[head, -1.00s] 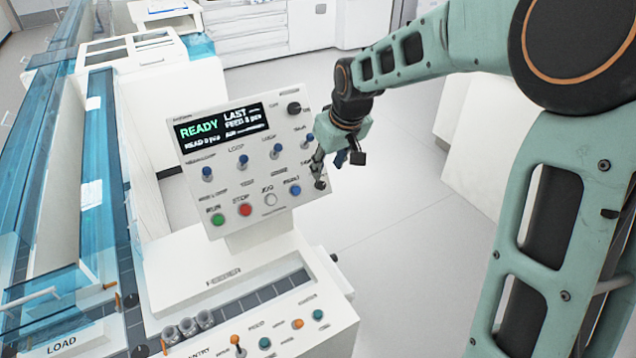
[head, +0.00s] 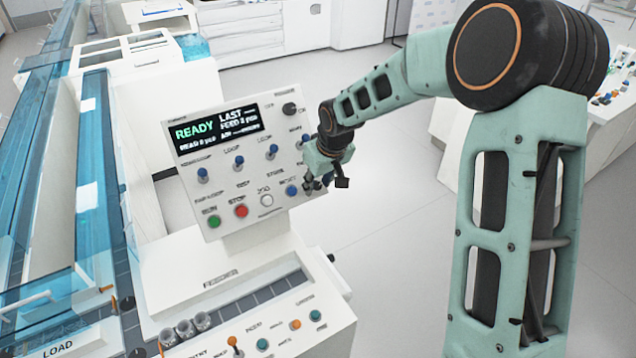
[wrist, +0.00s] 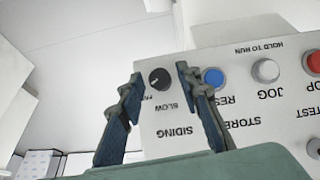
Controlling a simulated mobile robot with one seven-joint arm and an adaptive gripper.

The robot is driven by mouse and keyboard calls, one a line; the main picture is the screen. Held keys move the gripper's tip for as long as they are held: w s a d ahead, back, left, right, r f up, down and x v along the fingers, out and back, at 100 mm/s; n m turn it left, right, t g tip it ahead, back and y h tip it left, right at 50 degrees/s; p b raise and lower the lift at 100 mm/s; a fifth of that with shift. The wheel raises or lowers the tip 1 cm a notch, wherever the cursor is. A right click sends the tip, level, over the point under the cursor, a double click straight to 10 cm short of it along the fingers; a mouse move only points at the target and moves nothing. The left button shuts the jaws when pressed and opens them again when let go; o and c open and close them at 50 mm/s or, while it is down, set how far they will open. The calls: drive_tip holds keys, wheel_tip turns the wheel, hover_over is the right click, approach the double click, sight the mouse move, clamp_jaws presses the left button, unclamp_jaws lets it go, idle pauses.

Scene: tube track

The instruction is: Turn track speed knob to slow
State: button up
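The track speed knob (wrist: 159,79) is a small black dial with a pale pointer line, at a corner of the white control panel (wrist: 172,118). SLOW and a partly hidden label beginning with F are printed beside it. The wrist view shows the panel upside down. My gripper (wrist: 160,72) is open, one finger on each side of the knob in that view, with gaps showing between the fingers and the knob. In the head view my gripper (head: 318,184) is at the panel's lower right corner and largely hides the knob. Whether the fingertips touch the panel cannot be told.
A blue button (wrist: 213,78) sits close beside one finger, then a white JOG button (wrist: 265,71) and a red STOP button (head: 241,211). Another black knob (head: 290,108) is at the panel's upper right. The floor right of the panel is clear.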

clamp_jaws()
drive_tip(key=shift+f+b, duration=0.1)
drive_tip(key=shift+b, duration=0.4)
drive_tip(key=n+b, duration=0.1)
drive_tip(key=b, duration=0.2)
drive_tip(key=shift+a+f+t+h, duration=0.1)
drive_tip(key=shift+f+t+h, duration=0.1)
drive_tip(key=shift+t+h, duration=0.2)
drive_tip(key=n+b, duration=0.1)
drive_tip(key=b, duration=0.2)
drive_tip(key=n+t+h+b, duration=0.1)
drive_tip(key=b, duration=0.2)
drive_tip(key=shift+s+a+f, duration=0.1)
drive_tip(key=shift+s+f, duration=0.05)
drive_tip(key=shift+f, duration=0.05)
drive_tip(key=n+t+h+b, duration=0.1)
drive_tip(key=n+t+b, duration=0.1)
drive_tip(key=b, duration=0.6)
drive_tip(key=shift+s+f+n, duration=0.1)
drive_tip(key=shift+n, duration=0.3)
drive_tip(key=n+t+b, duration=0.1)
drive_tip(key=b, duration=0.2)
drive_tip(key=n+t+h+b, duration=0.1)
drive_tip(key=b, duration=0.3)
drive_tip(key=shift+s+r+n, duration=0.1)
drive_tip(key=shift+r+n, duration=0.1)
drive_tip(key=shift+n, duration=0.1)
drive_tip(key=shift+r+b, duration=0.15)
drive_tip(key=shift+b, duration=0.25)
